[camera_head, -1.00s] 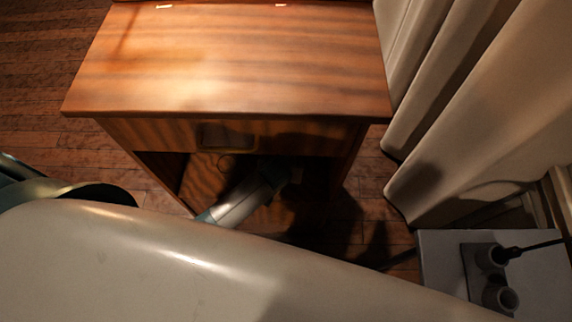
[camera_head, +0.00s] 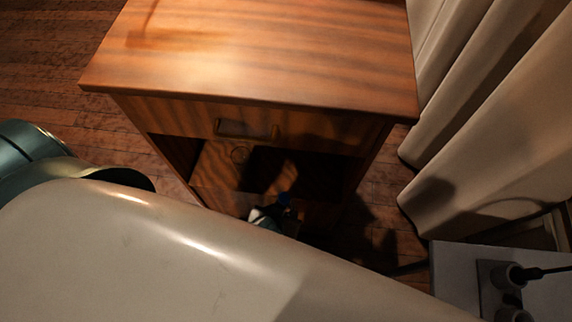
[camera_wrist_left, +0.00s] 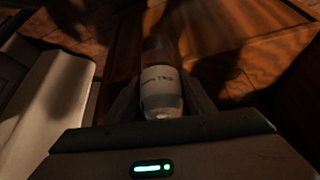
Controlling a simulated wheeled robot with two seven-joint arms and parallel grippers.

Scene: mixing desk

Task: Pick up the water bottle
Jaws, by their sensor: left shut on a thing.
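The water bottle (camera_wrist_left: 160,88) stands out in the left wrist view as a pale container with a printed label and a darker, see-through part beyond it. My left gripper (camera_wrist_left: 160,98) is shut on it, with one dark finger on each side. In the head view only the tip of my left gripper (camera_head: 263,216) shows at the front of the cabinet's open compartment. My right gripper is not in view.
A wooden cabinet (camera_head: 260,55) with a drawer above an open, shadowed compartment (camera_head: 215,165) stands ahead. Pale curtains (camera_head: 500,110) hang at the right. A socket block (camera_head: 500,275) with a plugged cable sits at the lower right.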

